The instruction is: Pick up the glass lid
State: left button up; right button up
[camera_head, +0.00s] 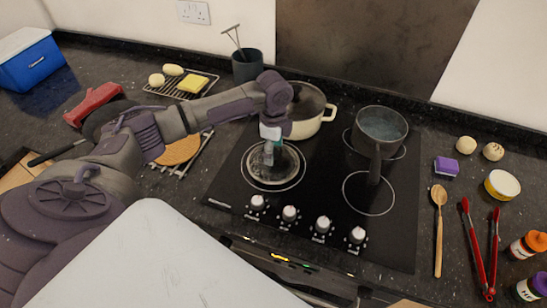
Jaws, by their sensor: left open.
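The glass lid (262,174) appears as a round, see-through disc with a pale rim. It lies flat on the front left ring of the black hob. My left gripper (268,157) points down over the middle of this lid. It is open, and its fingers hide the lid's centre, so I cannot tell whether they touch the lid or its knob. My right gripper is not in view.
A cream pot (306,129) stands just behind my left gripper, partly hidden by my arm. A grey saucepan (381,128) stands on the right with its handle toward the front. Hob knobs (289,213) line the front. A wooden spoon (438,230) and red tongs (473,250) lie right.

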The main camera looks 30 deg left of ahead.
pick_arm(q)
jog(key=shift+f, duration=0.7)
grip_shut()
jog(key=shift+r, duration=0.1)
